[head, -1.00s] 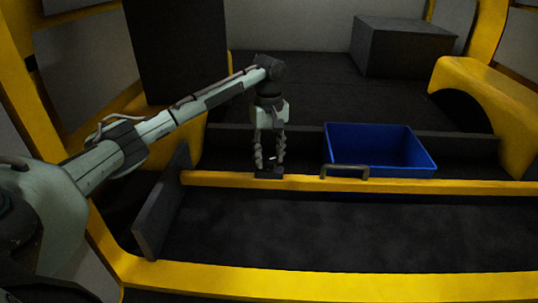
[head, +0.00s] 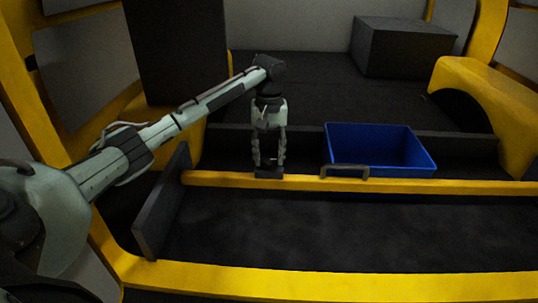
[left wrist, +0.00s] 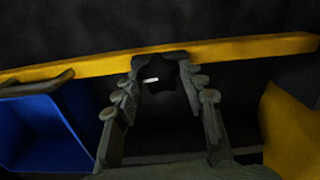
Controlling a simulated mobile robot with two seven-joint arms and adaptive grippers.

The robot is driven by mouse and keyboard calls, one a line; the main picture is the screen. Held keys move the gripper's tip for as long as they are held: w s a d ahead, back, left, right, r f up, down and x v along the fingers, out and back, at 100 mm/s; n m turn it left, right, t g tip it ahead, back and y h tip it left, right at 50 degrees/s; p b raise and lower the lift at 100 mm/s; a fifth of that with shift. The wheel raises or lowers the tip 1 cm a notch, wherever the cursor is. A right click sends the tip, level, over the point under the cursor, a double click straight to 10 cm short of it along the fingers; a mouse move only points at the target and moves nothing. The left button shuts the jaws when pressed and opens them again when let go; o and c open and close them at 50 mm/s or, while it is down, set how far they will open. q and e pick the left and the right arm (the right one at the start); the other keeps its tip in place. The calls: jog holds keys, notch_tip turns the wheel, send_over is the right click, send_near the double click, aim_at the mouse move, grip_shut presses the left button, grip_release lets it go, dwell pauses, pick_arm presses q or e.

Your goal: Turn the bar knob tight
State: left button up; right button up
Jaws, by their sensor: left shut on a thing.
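The bar knob (left wrist: 158,76) is dark and lobed, with a small white mark on its top, in the left wrist view. It sits at a dark block (head: 268,173) on the yellow bar (head: 225,180). My left gripper (head: 268,162) points straight down over the bar. In the left wrist view its two fingers (left wrist: 160,85) stand on either side of the knob and are shut on it. In the head view the fingers hide most of the knob. My right gripper is not in view.
A blue bin (head: 385,150) stands behind the bar to the right of my gripper. A dark handle (head: 345,167) is fixed on the bar in front of it. A grey box (head: 400,48) lies at the back right. The dark floor before the bar is clear.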

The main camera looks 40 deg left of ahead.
aim_at(269, 159)
pick_arm(q)
jog(key=m, duration=0.4)
jog(key=shift+m, duration=0.4)
jog(key=m, duration=0.9)
jog(key=shift+m, duration=2.7)
jog(key=o, duration=1.2)
jog(key=shift+c, duration=0.2)
notch_tip(269, 159, up, 12)
